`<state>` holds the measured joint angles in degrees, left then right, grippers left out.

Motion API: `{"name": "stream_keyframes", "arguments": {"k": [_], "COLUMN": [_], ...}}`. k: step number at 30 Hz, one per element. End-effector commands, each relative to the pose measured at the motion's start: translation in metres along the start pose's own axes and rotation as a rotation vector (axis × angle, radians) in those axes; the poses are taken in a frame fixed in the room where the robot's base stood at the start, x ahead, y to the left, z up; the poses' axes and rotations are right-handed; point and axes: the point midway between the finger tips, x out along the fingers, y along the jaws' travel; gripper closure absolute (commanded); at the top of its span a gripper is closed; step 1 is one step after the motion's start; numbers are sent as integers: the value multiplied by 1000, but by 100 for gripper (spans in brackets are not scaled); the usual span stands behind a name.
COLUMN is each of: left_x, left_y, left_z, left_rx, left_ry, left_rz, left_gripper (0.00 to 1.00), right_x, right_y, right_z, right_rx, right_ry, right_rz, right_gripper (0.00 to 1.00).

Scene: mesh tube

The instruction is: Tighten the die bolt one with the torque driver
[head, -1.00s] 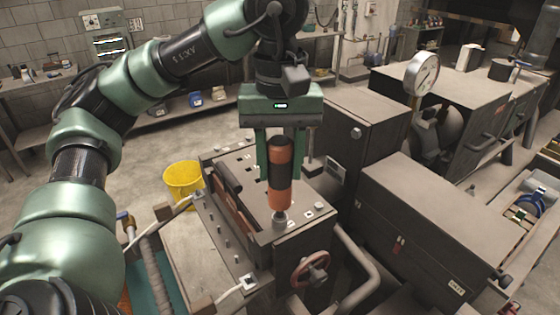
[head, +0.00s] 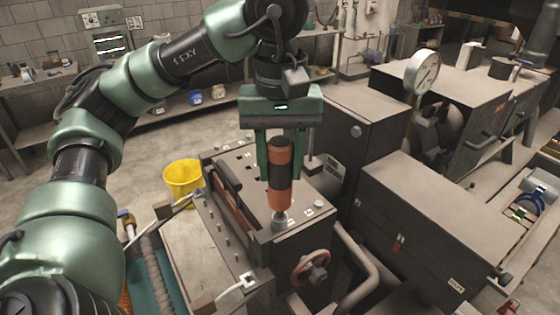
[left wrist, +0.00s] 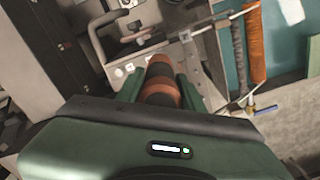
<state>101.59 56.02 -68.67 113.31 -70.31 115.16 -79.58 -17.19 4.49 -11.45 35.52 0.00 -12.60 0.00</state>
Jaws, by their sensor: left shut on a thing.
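My left gripper (head: 279,160) points down and is shut on the torque driver (head: 280,195), which has an orange and black handle. The driver stands upright over the top plate of the machine block (head: 245,205). Its lower grey end (head: 280,219) meets a bolt spot near the plate's front corner. I cannot tell how fully it seats, and the bolt head is hidden under it. The left wrist view shows the driver (left wrist: 160,88) between the green fingers. My right gripper is not in view.
A red handwheel (head: 310,268) and a bent pipe stand at the block's front. A dial gauge (head: 422,72) and large grey cabinets (head: 425,215) are to the right. A yellow bucket (head: 182,182) is on the floor at left. Small tags lie on the top plate.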

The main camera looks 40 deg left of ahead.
Motion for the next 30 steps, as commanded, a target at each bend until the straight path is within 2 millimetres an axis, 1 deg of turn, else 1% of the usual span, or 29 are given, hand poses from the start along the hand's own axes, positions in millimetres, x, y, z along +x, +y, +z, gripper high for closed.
{"name": "stream_keyframes", "arguments": {"k": [30], "left_x": [4], "left_y": [0], "left_z": [0], "left_rx": [-1], "left_ry": [1], "left_rz": [2], "left_gripper": [100], "right_x": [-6], "right_y": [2], "right_z": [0], "right_rx": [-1], "right_ry": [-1], "right_rz": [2], "right_gripper": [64]}}
